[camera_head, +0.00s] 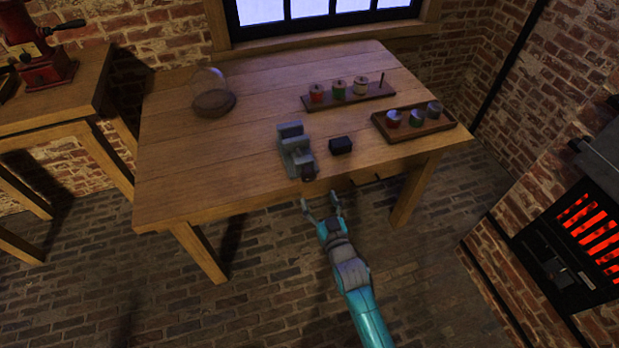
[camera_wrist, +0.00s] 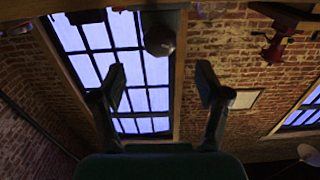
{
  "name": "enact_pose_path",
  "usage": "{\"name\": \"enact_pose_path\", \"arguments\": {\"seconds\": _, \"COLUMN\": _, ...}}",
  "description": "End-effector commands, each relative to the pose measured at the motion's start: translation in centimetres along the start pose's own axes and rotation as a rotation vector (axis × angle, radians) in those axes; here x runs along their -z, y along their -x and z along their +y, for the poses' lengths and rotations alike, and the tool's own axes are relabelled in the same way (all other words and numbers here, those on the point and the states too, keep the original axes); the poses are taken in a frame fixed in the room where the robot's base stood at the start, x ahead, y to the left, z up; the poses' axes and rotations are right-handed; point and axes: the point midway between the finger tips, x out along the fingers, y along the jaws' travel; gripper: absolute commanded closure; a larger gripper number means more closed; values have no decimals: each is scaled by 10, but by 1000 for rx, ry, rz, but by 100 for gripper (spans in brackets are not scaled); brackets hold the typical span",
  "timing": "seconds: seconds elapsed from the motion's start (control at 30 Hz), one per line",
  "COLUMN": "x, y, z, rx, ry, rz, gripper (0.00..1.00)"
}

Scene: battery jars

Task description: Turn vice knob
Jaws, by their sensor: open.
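The grey vice (camera_head: 295,150) sits at the front edge of the wooden table. Its dark knob (camera_head: 308,173) faces the front, at the table edge. My gripper (camera_head: 320,202) is in front of the table edge, close to the knob but apart from it, with its fingers spread and empty. In the wrist view a dark rounded thing, apparently the knob (camera_wrist: 160,38), shows beyond the gap between the open fingertips (camera_wrist: 161,78). The knob's finer shape is too dark to tell.
On the table (camera_head: 185,170) are a small black block (camera_head: 341,146) right of the vice, a rack of coloured spools (camera_head: 349,93), a tray (camera_head: 441,127) of jars and a glass dome (camera_head: 211,90). A glowing stove (camera_head: 560,270) stands at right. Floor around my arm is clear.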

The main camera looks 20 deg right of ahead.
Motion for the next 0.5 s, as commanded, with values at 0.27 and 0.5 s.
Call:
{"name": "enact_pose_path", "arguments": {"seconds": 0.27, "x": 1, "y": -48, "z": 0, "rx": 0, "ry": -1, "rz": 2, "gripper": 25}}
{"name": "enact_pose_path", "arguments": {"seconds": 0.5, "x": 0, "y": -78, "z": 0, "rx": 1, "ry": -1, "rz": 1, "gripper": 25}}
